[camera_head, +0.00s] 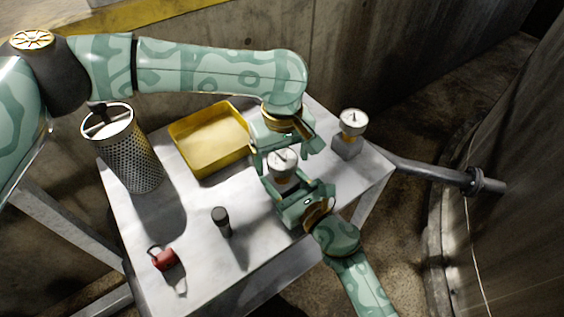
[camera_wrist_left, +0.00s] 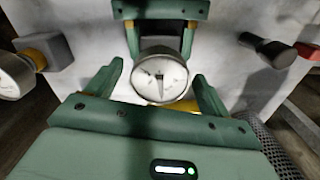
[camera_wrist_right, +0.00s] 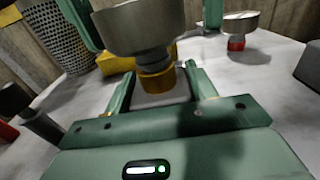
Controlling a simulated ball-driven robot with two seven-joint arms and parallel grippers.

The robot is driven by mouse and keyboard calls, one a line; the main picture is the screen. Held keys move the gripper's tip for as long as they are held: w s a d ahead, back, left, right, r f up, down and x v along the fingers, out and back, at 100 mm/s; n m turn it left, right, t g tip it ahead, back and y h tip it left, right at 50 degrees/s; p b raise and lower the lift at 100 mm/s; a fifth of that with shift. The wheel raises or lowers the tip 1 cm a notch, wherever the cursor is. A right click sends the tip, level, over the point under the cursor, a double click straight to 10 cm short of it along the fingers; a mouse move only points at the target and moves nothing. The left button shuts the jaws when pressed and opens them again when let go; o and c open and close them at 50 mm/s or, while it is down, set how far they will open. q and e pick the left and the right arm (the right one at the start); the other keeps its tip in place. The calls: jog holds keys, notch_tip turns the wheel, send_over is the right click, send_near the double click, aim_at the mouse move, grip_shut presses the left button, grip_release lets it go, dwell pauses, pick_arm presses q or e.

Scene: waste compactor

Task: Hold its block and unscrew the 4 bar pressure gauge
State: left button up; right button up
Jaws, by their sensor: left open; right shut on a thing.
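A round white-faced pressure gauge (camera_head: 281,158) with a brass collar (camera_wrist_right: 156,80) stands upright on a grey block (camera_wrist_right: 160,99). Its dial faces up in the left wrist view (camera_wrist_left: 158,80), but the figures are too small to read. My left gripper (camera_head: 285,152) is open above the table, its fingers on either side of the gauge, with gaps showing. My right gripper (camera_head: 299,193) is shut on the block from the near side, below the collar. A second gauge (camera_head: 352,121) stands on its own grey block (camera_head: 346,147) near the table's right corner.
A yellow tray (camera_head: 205,172) lies behind and left of the gauge. A perforated metal canister (camera_head: 133,160) stands at the table's left. A dark cylinder (camera_head: 221,219) and a red padlock-like object (camera_head: 164,259) are at the front. A dark pipe (camera_head: 430,172) runs past the right corner.

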pick_arm(q)
jog(key=m, duration=0.7)
jog(key=shift+m, duration=0.3)
jog(key=m, duration=0.7)
jog(key=shift+m, duration=0.4)
jog(key=c, duration=1.1)
jog(key=n, duration=0.4)
jog(key=shift+n, duration=0.6)
jog(key=n, duration=0.2)
jog(key=shift+n, duration=0.3)
